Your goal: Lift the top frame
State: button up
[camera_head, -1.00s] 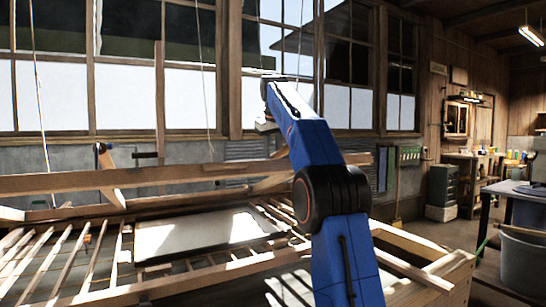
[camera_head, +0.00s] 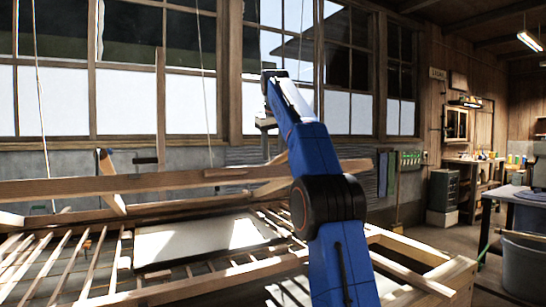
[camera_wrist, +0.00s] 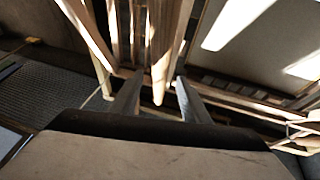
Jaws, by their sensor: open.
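The top frame is wooden. Its long front beam (camera_head: 120,186) crosses the head view from the left edge to behind my arm, above a lower slatted wooden frame (camera_head: 190,284). My gripper (camera_head: 265,140) points down beyond the beam, partly hidden by my blue arm. In the wrist view my gripper (camera_wrist: 155,88) is open, its two fingers spread. A pale wooden bar (camera_wrist: 163,50) runs up the picture from the gap between the fingertips. I cannot tell whether it is between the fingers or below them. I see nothing held.
Thin cords (camera_head: 205,90) hang in front of the windows. A pale panel (camera_head: 190,245) lies within the lower frame. A grey bin (camera_head: 524,268) and a table (camera_head: 520,195) stand at the right. Open floor (camera_head: 435,238) lies between the frame and the bench at the back.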

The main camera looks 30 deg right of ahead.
jog(key=shift+s+a+r, duration=0.1)
jog(key=shift+s+r, duration=0.15)
jog(key=shift+r, duration=0.25)
jog(key=s+a, duration=0.5)
jog(key=s, duration=0.5)
jog(key=shift+s, duration=0.4)
jog(key=shift+a, duration=0.1)
jog(key=shift+c, duration=0.5)
grip_shut()
